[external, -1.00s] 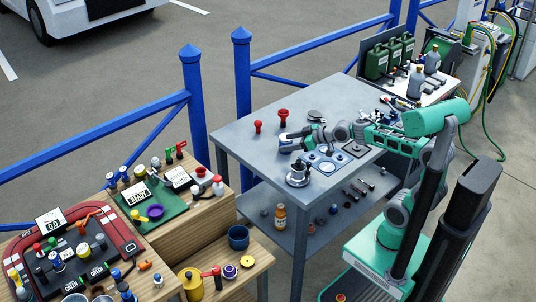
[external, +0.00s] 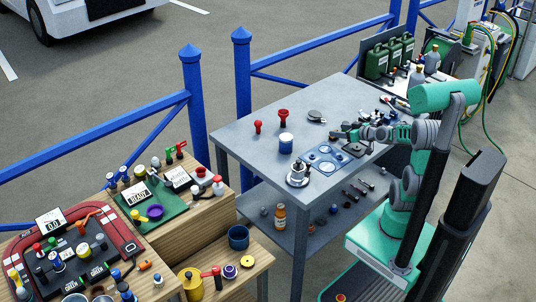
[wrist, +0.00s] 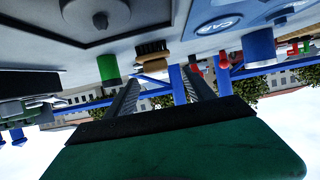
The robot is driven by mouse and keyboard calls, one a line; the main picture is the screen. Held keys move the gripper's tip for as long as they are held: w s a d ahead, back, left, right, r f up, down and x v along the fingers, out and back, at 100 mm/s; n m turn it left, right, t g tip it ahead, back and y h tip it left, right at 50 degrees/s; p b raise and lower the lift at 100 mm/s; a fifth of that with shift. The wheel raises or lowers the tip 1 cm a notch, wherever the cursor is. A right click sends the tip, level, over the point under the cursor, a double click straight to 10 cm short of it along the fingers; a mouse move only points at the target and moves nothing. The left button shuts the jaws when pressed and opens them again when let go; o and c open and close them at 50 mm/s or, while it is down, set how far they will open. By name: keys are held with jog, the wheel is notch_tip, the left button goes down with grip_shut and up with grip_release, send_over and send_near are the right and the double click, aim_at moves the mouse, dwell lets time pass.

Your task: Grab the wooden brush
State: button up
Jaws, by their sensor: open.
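The wooden brush (wrist: 153,53) shows in the wrist view, near the edge of the grey surface, with a tan wooden body and dark bristles. My gripper (wrist: 162,88) is open, its two fingers apart and nothing between them. The brush appears beyond the fingertips, between them in the picture and apart from them. In the external view my gripper (external: 345,134) is low over the grey table (external: 255,118), right of its middle. I cannot make out the brush in that view.
A blue and white can (external: 286,143), red-handled items (external: 258,127), a blue panel (external: 325,158) and a round metal device (external: 298,174) stand on the table. A green object (wrist: 108,67) is beside the brush in the wrist view.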

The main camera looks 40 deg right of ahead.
jog(key=x, duration=0.4)
jog(key=shift+w+d+f, duration=0.15)
jog(key=shift+d+f, duration=0.05)
jog(key=shift+f, duration=0.2)
jog(key=shift+c, duration=0.2)
grip_shut()
